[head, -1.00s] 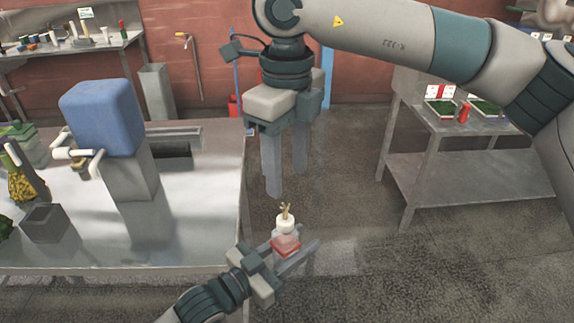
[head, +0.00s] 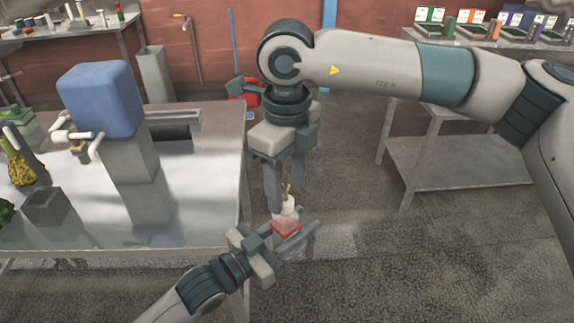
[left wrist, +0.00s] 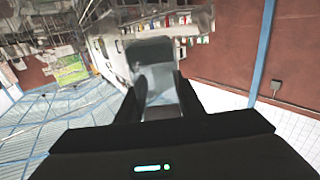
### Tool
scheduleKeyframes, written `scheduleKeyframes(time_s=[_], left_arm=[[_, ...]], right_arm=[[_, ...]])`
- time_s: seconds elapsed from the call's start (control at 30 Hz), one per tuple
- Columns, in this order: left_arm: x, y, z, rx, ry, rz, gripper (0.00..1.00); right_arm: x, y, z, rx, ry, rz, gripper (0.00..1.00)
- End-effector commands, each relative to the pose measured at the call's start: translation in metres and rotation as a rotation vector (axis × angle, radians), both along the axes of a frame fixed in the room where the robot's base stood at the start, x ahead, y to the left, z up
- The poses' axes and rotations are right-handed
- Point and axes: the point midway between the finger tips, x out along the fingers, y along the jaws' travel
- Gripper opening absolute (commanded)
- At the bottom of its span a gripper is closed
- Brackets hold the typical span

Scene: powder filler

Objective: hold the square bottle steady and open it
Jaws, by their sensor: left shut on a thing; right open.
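The square bottle (head: 285,227) is a small clear bottle with a red band, a white cap (head: 289,205) and a thin tan tip on top. It stands roughly upright in the air off the table's right edge. My left gripper (head: 296,236) is shut on its body from below left. My right gripper (head: 287,195) points down from above, open, with its fingers around the level of the cap; whether they touch it I cannot tell. In the left wrist view, a pale translucent body (left wrist: 160,85) shows between the left fingers, with a dark grey block beyond it.
A metal table (head: 200,225) on the left carries a blue-topped dispenser (head: 100,98) and a small grey open box (head: 47,206). A shelf table (head: 465,165) with several small boxes and trays stands at the back right. The floor around the bottle is clear.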

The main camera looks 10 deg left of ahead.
Motion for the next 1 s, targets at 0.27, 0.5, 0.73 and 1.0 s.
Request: scheduleKeyframes(time_s=[0.27, 0.5, 0.73, 1.0], left_arm=[[0.000, 0.000, 0.001, -0.001, -0.001, 0.000, 0.00], [0.000, 0.000, 0.000, -0.001, -0.001, 0.000, 0.00], [0.000, 0.000, 0.000, -0.001, -0.001, 0.000, 0.00], [0.000, 0.000, 0.000, -0.001, -0.001, 0.000, 0.00]], right_arm=[[0.000, 0.000, -0.031, 0.000, 0.000, 0.000, 0.47], [0.000, 0.000, -0.037, 0.000, 0.000, 0.000, 0.47], [0.000, 0.000, -0.037, 0.000, 0.000, 0.000, 0.38], [0.000, 0.000, -0.037, 0.000, -0.001, 0.000, 0.00]])
